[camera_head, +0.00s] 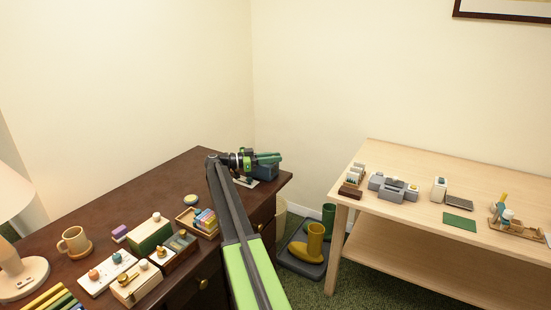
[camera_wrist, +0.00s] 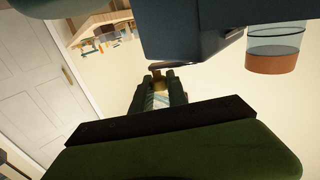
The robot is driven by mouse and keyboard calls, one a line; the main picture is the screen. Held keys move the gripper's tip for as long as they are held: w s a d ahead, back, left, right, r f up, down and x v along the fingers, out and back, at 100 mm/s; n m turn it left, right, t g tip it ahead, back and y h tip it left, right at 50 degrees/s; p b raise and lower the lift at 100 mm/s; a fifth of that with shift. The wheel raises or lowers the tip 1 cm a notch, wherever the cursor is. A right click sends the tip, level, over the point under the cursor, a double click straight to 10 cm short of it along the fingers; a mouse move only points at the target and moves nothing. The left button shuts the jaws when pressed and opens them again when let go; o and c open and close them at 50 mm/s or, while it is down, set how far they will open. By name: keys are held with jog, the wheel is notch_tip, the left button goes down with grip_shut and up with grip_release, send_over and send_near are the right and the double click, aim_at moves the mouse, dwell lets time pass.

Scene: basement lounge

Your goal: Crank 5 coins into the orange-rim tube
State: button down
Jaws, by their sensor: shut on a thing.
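A dark blue-grey box, the coin machine (camera_head: 266,172), stands at the far right corner of the dark desk. It also fills the top middle of the wrist view (camera_wrist: 195,28). My gripper (camera_head: 270,157) is right at this box, with its fingers in front of it. In the wrist view its fingers (camera_wrist: 158,84) are shut on a small brass-brown crank knob (camera_wrist: 160,74) just below the box. I cannot make out any coins.
The dark desk (camera_head: 130,185) holds a mug (camera_head: 74,241), a wooden tray (camera_head: 187,220) and several small boxes at the left. A pale wood table (camera_head: 415,215) with small items stands at the right. Boots (camera_head: 315,240) stand on a floor tray between them.

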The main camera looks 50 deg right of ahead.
jog(key=shift+w, duration=0.1)
dwell(0.3)
jog(key=c, duration=1.3)
grip_release()
jog(key=shift+a, duration=0.1)
